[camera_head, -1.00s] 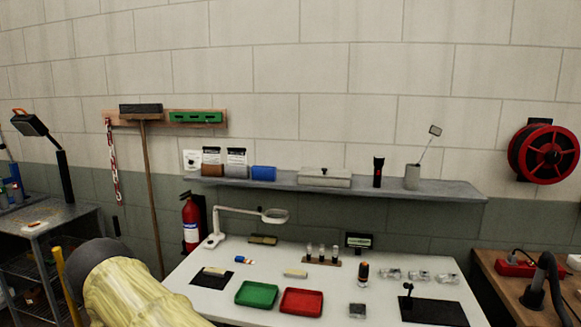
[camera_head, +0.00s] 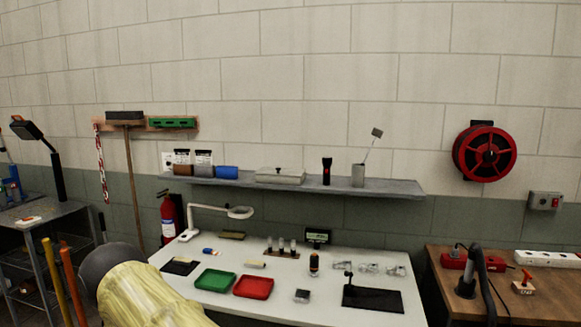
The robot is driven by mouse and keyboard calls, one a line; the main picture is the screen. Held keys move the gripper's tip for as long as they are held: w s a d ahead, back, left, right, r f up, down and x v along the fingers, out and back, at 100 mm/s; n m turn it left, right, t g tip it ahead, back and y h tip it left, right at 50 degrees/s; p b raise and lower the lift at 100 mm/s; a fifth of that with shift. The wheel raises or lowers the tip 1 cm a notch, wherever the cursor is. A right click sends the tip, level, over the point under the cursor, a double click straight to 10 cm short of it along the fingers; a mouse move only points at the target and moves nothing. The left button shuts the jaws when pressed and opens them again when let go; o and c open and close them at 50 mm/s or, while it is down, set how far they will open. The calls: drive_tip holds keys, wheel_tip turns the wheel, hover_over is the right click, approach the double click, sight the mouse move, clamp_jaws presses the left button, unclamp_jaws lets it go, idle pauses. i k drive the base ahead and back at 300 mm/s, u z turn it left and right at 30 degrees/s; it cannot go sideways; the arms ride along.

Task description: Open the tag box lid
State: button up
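A pale grey, flat box with a lid (camera_head: 280,175) sits on the wall shelf. It looks like the tag box, though I cannot read any label on it. Its lid looks shut, and a small dark catch or knob shows at its top edge. My gripper is not in view. Only a yellow-sleeved part of my arm with a dark rounded joint shows at the lower left, well below and left of the shelf.
The shelf (camera_head: 390,188) also holds a blue roll, a black-red torch (camera_head: 327,171) and a grey cup (camera_head: 358,175). Below it, the white table (camera_head: 215,301) carries a magnifier lamp (camera_head: 240,212), green tray (camera_head: 215,271) and red tray (camera_head: 253,277). A fire extinguisher (camera_head: 168,220) stands left.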

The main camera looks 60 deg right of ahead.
sight(293, 172)
drive_tip(key=z, duration=1.35)
